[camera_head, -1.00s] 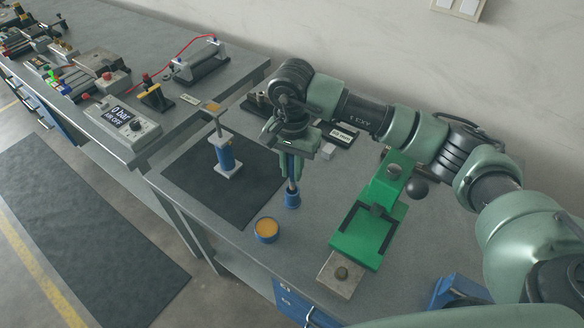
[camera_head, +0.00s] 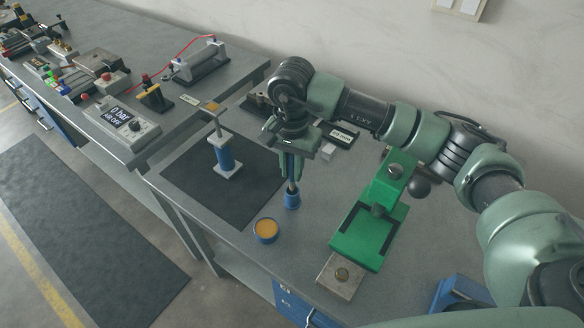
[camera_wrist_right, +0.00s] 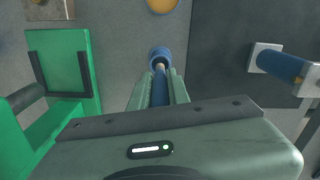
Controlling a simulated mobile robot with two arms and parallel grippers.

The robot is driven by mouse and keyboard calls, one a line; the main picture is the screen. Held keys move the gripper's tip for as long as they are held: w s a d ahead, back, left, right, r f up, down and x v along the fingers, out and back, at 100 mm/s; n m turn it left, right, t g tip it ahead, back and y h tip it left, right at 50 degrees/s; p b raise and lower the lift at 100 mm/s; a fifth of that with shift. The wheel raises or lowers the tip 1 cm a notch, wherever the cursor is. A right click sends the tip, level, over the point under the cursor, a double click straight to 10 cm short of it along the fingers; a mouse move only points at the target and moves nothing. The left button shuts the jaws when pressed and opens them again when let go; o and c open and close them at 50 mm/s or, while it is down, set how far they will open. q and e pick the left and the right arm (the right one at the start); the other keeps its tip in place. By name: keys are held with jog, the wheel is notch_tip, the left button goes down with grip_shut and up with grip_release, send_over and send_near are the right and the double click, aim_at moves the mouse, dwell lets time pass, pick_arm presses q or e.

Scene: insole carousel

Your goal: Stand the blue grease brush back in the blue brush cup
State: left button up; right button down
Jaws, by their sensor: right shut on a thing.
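The blue grease brush (camera_head: 291,165) is upright between the fingers of my right gripper (camera_head: 289,174), which is shut on it. In the right wrist view the brush (camera_wrist_right: 160,88) runs between the green fingers, with its pale lower part at the cup. The small blue brush cup (camera_head: 292,201) stands on the bench directly below; it also shows in the right wrist view (camera_wrist_right: 160,55). The brush's lower end appears to be inside the cup's mouth. Whether it touches the bottom is hidden. My left gripper is not in view.
A blue tin with orange contents (camera_head: 266,230) stands in front of the cup. A green press-like fixture (camera_head: 368,225) is to the right. A blue cylinder on a white base (camera_head: 226,158) stands on the dark mat (camera_head: 225,197) to the left.

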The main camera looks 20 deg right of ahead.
aim_at(292, 181)
jog(key=shift+f, duration=0.15)
jog(key=shift+f+b, duration=2.5)
jog(key=shift+b, duration=0.15)
jog(key=c, duration=1.3)
grip_release()
jog(key=shift+r, duration=0.15)
notch_tip(292, 181, up, 7)
jog(key=shift+f+b, duration=0.1)
jog(key=shift+b, duration=0.8)
jog(key=shift+r, duration=0.4)
